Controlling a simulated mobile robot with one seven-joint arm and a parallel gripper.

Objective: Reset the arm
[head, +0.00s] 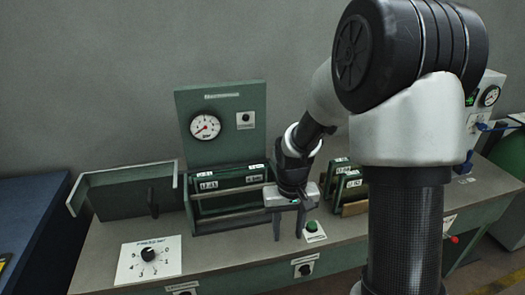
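My arm (400,120) comes in from the right and bends down over the workbench. My gripper (288,228) points down above the front of the bench. Its two dark fingers are spread apart, and nothing shows between them. A green button (312,227) on a white plate is just right of the fingers. I cannot tell how high the fingertips are above the bench.
A rack (195,222) with labelled frames stands left of the gripper, and more labelled frames (352,187) stand right. Behind is a green panel (222,95) with a gauge (205,126). A dial plate (148,259) lies front left, near an open-fronted tray (125,190).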

